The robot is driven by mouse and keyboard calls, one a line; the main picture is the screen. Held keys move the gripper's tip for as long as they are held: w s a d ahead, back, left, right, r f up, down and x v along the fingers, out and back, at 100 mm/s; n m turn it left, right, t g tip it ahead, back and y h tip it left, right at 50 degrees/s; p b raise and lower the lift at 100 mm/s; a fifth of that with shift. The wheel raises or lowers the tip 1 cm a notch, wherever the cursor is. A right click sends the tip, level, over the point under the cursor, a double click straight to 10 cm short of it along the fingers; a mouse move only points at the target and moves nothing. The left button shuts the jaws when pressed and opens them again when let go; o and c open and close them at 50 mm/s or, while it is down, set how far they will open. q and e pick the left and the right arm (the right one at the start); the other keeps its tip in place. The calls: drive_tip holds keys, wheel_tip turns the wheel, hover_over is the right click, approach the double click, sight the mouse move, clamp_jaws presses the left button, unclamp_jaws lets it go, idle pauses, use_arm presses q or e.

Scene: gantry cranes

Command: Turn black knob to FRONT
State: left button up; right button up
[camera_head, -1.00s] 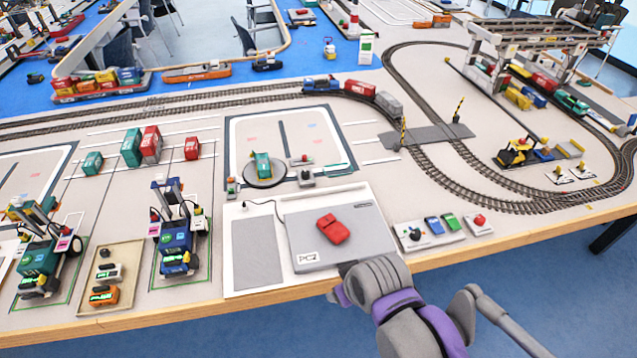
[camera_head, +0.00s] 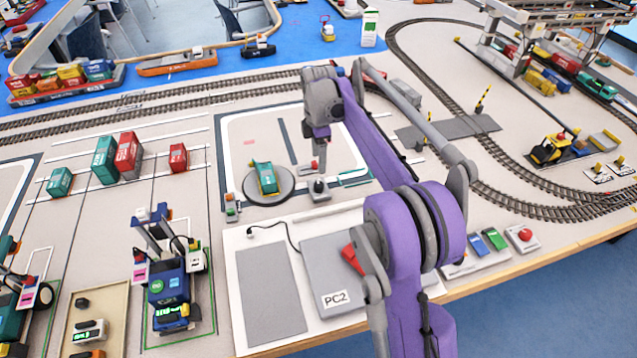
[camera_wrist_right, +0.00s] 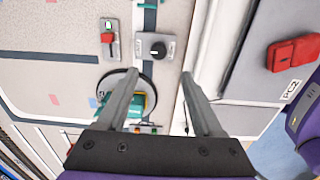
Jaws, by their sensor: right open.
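The black knob (camera_head: 319,186) sits on a small grey plate beside the turntable. In the right wrist view the black knob (camera_wrist_right: 158,48) shows a short pale mark on its left side. My right gripper (camera_head: 319,154) is above the plate, pointing down. In the right wrist view my right gripper (camera_wrist_right: 160,72) is open and empty, and the knob appears just beyond and between its two fingertips, apart from them as far as I can tell. My left gripper is not in view.
A green model (camera_head: 267,177) stands on the round turntable (camera_head: 286,188) left of the knob. A small red-topped switch (camera_wrist_right: 109,38) is close by. A grey PC2 case (camera_head: 317,268) with a red object is nearer me. Rail tracks run behind.

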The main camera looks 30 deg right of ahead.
sight(318, 185)
wheel_tip(318, 185, down, 10)
drive_tip(key=shift+w+f+b, duration=0.1)
drive_tip(key=shift+f+b, duration=0.1)
drive_tip(key=shift+b, duration=0.2)
clamp_jaws()
idle(0.3)
